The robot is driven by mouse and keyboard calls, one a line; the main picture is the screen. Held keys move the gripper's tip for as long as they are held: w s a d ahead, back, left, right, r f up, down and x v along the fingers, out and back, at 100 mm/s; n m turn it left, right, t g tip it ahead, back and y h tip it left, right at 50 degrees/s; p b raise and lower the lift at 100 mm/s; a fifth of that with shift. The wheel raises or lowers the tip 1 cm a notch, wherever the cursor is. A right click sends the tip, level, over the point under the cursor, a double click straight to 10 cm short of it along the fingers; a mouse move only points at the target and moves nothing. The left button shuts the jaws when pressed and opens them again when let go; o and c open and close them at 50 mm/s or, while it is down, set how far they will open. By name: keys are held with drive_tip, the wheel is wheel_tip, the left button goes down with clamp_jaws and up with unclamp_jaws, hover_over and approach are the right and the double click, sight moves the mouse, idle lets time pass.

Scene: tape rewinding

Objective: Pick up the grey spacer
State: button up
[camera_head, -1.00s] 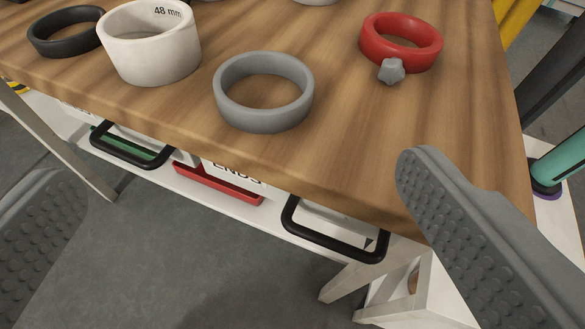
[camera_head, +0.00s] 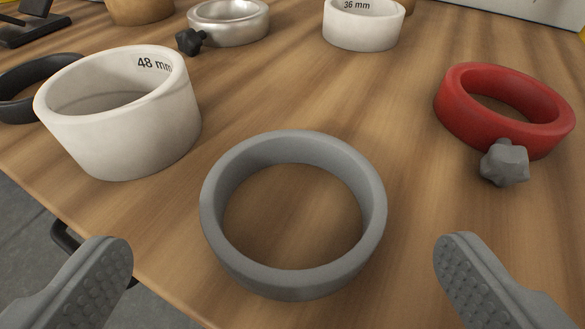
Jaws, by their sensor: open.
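The grey spacer (camera_head: 372,205) is a plain ring lying flat on the wooden table, in the lower middle of the view near the table's front edge. My gripper (camera_head: 284,270) is open and empty. One finger is at the lower left and the other at the lower right, with the grey spacer between and ahead of them. Neither finger appears to touch it.
A white 48 mm ring (camera_head: 130,130) stands left of the spacer, beside a black ring (camera_head: 14,108). A red collar (camera_head: 465,118) with a grey knob (camera_head: 505,163) lies at right. A silver collar (camera_head: 228,28) and a white 36 mm ring (camera_head: 362,32) stand behind. The wooden table (camera_head: 300,90) is bare between them.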

sight(292, 156)
drive_tip(key=shift+d+x, duration=0.2)
drive_tip(key=shift+x, duration=2.5)
drive_tip(key=shift+s, duration=0.1)
drive_tip(key=shift+c, duration=0.4)
drive_tip(key=c, duration=0.9)
drive_tip(key=shift+o, duration=0.2)
drive_tip(key=shift+r, duration=0.1)
